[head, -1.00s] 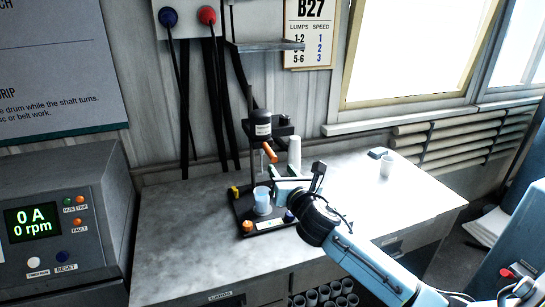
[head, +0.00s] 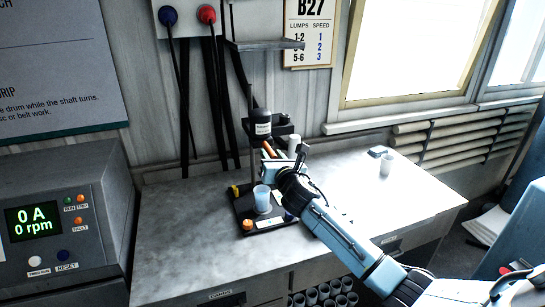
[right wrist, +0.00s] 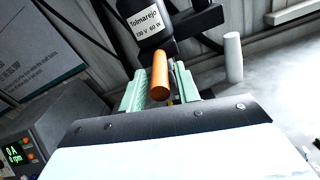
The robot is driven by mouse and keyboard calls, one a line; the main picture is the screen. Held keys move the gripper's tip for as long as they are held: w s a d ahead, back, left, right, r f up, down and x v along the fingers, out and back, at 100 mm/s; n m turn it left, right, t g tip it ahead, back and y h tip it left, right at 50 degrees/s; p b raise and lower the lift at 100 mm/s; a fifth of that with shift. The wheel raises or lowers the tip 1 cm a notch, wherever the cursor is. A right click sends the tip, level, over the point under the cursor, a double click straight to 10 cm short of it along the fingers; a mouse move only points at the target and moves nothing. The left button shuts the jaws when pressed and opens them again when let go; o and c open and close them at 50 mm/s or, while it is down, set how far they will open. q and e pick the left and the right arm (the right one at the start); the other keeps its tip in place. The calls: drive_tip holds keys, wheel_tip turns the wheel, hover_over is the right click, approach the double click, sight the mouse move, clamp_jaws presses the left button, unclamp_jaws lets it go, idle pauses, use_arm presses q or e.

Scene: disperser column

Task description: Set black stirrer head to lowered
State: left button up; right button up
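The black stirrer head (head: 262,123) sits high on an upright rod above the bench in the head view; its label faces the right wrist view (right wrist: 150,28). An orange handle (right wrist: 160,76) sticks out from below it. My right gripper (right wrist: 160,86) is open, with its pale green fingers on either side of the handle and a gap showing at the left. In the head view, my right gripper (head: 272,156) partly covers the handle. A pale blue beaker (head: 262,198) stands on the black base (head: 245,212) below the head. My left gripper is out of view.
A control box (head: 60,235) showing 0 A and 0 rpm stands at the left. A shelf (head: 262,45) is above the stirrer. The bench's left front is clear.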

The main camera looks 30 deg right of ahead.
clamp_jaws()
wheel_tip(320, 180, down, 15)
drive_tip(key=b, duration=1)
drive_tip(key=shift+s+a, duration=0.1)
drive_tip(key=shift+c, duration=0.2)
unclamp_jaws()
drive_tip(key=shift+o, duration=1.4)
drive_tip(key=shift+r, duration=0.15)
